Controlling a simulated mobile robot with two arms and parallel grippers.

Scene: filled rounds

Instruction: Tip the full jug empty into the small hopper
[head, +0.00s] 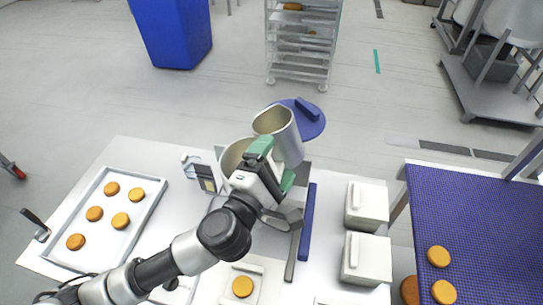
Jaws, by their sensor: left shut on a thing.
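My left gripper (272,165), with green fingers, is shut on the jug (288,140), a pale grey cylinder. The jug is up over the table at the back centre, its open mouth towards the upper left and its body leaning slightly. How full it is I cannot tell. The small hopper (230,157) seems to be the round, pale, open vessel just left of the jug, partly hidden by my gripper and the jug. No stream between them shows. My right gripper is out of view.
A blue round lid (312,128) lies behind the jug. A tray (150,222) with several orange rounds is at left. White boxes (367,258) stand right of a blue bar (308,220). A blue belt (475,220) is at right.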

